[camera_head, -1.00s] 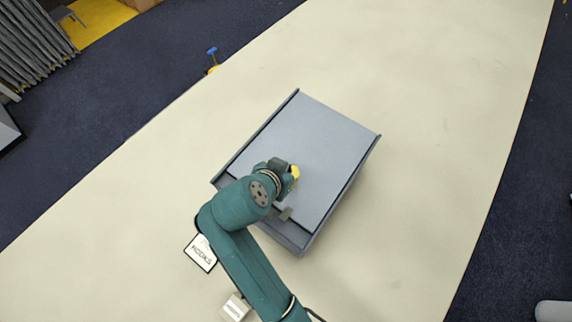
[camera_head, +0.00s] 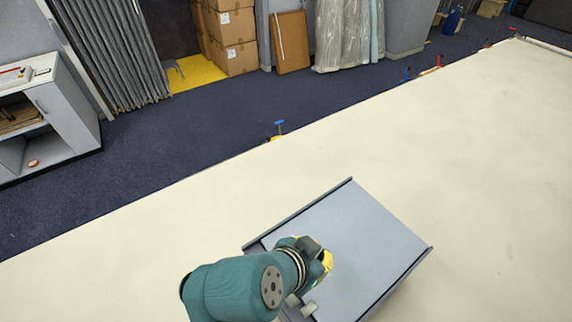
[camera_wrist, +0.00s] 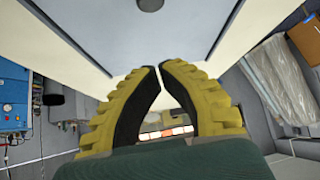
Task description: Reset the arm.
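My gripper (camera_head: 326,262) is at the end of my teal arm, over the near-left part of a blue-grey box-like unit (camera_head: 375,240) in the head view. Only a bit of its yellow fingers shows there; my wrist hides the rest. In the wrist view my gripper (camera_wrist: 160,67) has two yellow fingers with black pads. Their tips meet or almost meet, and nothing is seen between them.
The unit stands on a long cream table (camera_head: 470,150) with free cloth around it. A blue-topped clamp (camera_head: 279,127) is at the table's far edge. Cardboard boxes (camera_head: 232,40) and a grey shelf cabinet (camera_head: 50,115) stand beyond on the floor.

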